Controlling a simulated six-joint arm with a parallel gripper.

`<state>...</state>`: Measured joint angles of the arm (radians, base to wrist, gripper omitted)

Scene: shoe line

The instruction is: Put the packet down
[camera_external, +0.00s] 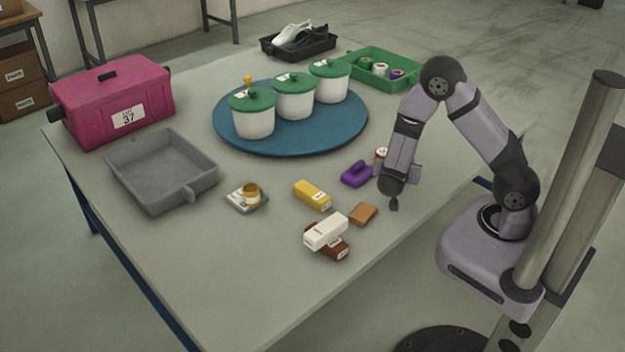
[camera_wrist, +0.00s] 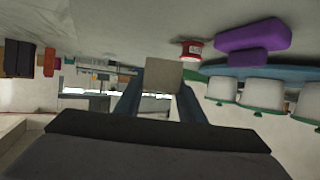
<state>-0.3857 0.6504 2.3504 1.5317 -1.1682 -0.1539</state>
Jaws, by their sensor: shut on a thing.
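My gripper (camera_wrist: 160,98) shows in the wrist view with its two dark fingers on either side of a plain grey-beige, squarish packet (camera_wrist: 163,74). It is shut on this packet, and the wrist picture is upside down, with the tabletop along the top. In the external view my wrist hangs low over the right side of the table (camera_external: 245,285), beside the purple brush-like item (camera_external: 357,173). The fingers and packet are mostly hidden behind the wrist there, so I cannot tell whether the packet touches the table.
A red-and-white spool (camera_external: 381,154) stands close to my wrist. A brown block (camera_external: 363,214), yellow box (camera_external: 312,195) and white box (camera_external: 326,231) lie nearby. A grey tray (camera_external: 163,170), blue round board (camera_external: 225,125) with lidded tubs and green crate (camera_external: 352,58) stand farther off. The front table area is clear.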

